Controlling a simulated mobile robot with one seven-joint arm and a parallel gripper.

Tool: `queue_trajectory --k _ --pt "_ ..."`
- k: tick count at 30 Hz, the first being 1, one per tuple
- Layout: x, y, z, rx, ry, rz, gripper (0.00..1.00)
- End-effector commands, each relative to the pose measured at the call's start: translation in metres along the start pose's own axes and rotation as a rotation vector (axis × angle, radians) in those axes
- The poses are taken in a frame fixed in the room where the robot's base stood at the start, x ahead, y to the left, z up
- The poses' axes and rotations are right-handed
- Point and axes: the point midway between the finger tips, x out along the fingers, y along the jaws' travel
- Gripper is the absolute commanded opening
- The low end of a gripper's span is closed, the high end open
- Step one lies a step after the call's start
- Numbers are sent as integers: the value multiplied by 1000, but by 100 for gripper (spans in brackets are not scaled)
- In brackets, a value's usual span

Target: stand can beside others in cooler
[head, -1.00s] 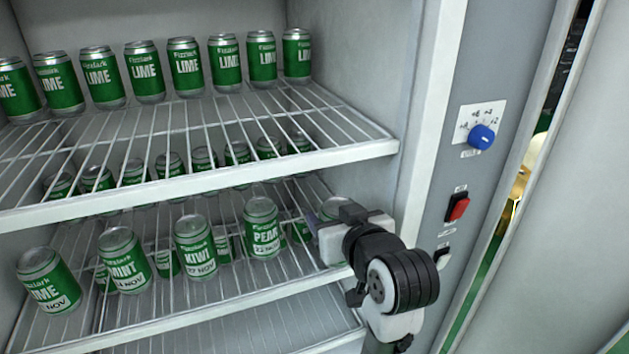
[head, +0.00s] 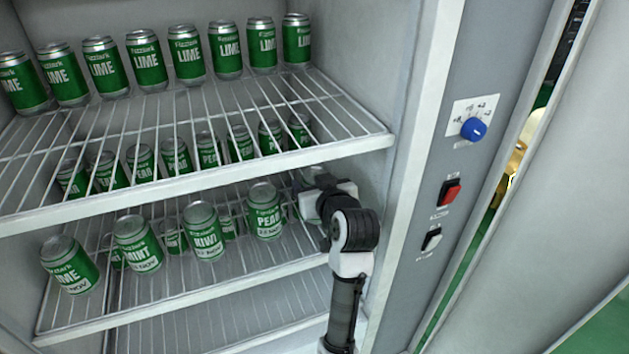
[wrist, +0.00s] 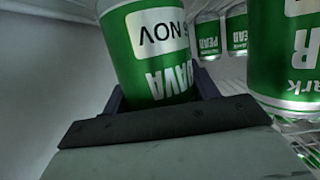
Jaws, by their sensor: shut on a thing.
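My gripper (head: 314,198) is at the right end of the cooler's middle-lower shelf, to the right of the PEAR can (head: 264,212). It is shut on a green can (wrist: 150,60) whose label ends in "AVA" with a NOV date. The wrist view shows this can between the fingers, slightly tilted in the picture. In the head view my gripper and the upper shelf mostly hide it. On the same shelf stand the KIWI can (head: 204,232), the MINT can (head: 138,244) and a LIME can (head: 70,265). I cannot tell whether the held can touches the shelf.
The upper wire shelf (head: 350,145) lies close above my gripper, with a row of LIME cans (head: 187,55) on it. More cans, some marked PEAR (head: 176,157), stand farther back. The right cooler wall and the switch panel (head: 430,200) are close on the right.

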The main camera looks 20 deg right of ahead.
Motion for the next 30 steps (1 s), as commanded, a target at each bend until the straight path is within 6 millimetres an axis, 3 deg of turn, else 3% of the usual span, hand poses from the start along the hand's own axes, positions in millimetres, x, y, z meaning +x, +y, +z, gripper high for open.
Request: queue_trajectory --k 14,15,19,30 --pt "2 0 7 0 3 0 25" --pt "2 0 6 0 1 0 64" --pt "2 0 6 0 1 0 81" --pt "-1 0 -1 -1 2 0 81"
